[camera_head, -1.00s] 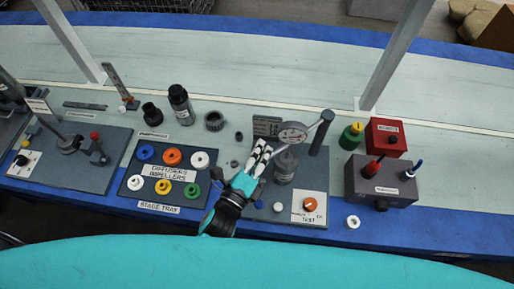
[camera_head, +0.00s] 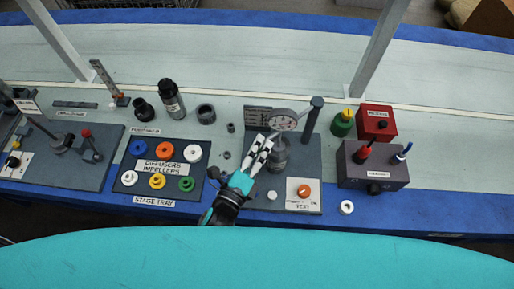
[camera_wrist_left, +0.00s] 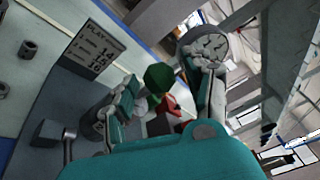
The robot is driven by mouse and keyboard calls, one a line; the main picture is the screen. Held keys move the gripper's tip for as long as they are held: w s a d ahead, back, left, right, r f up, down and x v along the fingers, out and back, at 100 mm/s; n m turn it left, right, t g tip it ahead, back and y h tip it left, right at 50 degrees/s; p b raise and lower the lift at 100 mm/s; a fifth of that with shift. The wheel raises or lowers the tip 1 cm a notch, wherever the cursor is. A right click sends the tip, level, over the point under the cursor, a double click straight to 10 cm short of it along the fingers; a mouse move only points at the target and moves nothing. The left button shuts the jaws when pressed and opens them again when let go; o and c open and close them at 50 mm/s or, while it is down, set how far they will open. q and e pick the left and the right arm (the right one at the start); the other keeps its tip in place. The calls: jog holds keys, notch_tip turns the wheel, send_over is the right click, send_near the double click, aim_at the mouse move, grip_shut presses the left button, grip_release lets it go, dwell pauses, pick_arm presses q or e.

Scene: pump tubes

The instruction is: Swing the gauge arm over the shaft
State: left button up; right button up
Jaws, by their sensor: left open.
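The round white gauge dial (camera_head: 283,119) sits on the gauge arm (camera_head: 301,112), which runs to an upright dark post (camera_head: 312,120) at the back right of a grey test plate. A grey cylindrical body (camera_head: 276,158) stands on the plate below and in front of the dial; I cannot make out the shaft clearly. My left gripper (camera_head: 265,146) is open and empty, beside the cylinder and just front-left of the dial. In the left wrist view, the dial (camera_wrist_left: 208,46) shows near the tip of the right-hand finger; contact cannot be told. My right gripper is not in view.
The stage tray (camera_head: 125,177) with coloured rings lies left of my gripper. A knob panel (camera_head: 304,204) is at the plate's front. A grey box (camera_head: 372,168), red box (camera_head: 376,121) and green bottle (camera_head: 342,122) stand to the right. A lettered plate (camera_head: 257,116) stands behind.

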pick_arm(q)
jog(key=shift+s+a, duration=0.15)
jog(key=v, duration=1.1)
jog(key=shift+s+a, duration=0.15)
jog(key=shift+s, duration=0.15)
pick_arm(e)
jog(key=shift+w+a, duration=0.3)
